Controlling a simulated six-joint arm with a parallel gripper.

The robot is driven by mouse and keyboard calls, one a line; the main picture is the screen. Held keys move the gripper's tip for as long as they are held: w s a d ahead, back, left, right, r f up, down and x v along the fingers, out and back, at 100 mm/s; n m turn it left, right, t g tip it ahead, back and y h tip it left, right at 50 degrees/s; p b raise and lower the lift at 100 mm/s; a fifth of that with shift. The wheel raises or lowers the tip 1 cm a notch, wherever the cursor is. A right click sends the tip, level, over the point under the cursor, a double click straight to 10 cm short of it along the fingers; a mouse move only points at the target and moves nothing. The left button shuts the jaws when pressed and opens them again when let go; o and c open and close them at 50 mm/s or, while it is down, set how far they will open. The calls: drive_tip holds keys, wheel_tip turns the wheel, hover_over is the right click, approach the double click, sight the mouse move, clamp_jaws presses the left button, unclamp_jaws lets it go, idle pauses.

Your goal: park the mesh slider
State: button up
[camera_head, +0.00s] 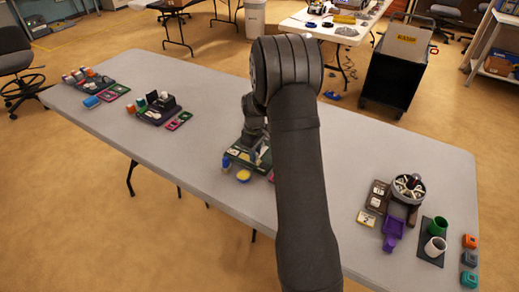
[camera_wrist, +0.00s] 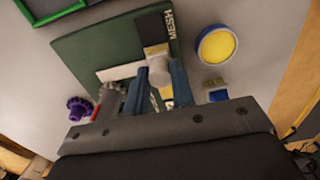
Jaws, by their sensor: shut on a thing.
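A dark green board with a "MESH" label (camera_wrist: 171,24) fills the middle of the wrist view. The same board (camera_head: 236,154) shows in the head view, partly behind my arm. The mesh slider (camera_wrist: 159,72), a pale grey knob, sits at the end of a dark strip (camera_wrist: 152,28) on the board. My gripper (camera_wrist: 160,78) has its two blue-grey fingers on either side of the knob, shut on it. The lower part of the knob and the board beneath the gripper are hidden. In the head view the fingertips are hard to make out.
A yellow-topped round piece (camera_wrist: 216,46), a purple knob (camera_wrist: 78,107) and a small blue piece (camera_wrist: 217,94) lie close around the board. A green-edged frame (camera_wrist: 45,12) is at the upper left. In the head view, the table (camera_head: 330,140) is bare between the board and the right-hand objects.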

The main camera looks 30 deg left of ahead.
drive_tip(key=shift+d, duration=1.85)
drive_tip(key=o, duration=0.5)
drive_tip(key=shift+r, duration=3)
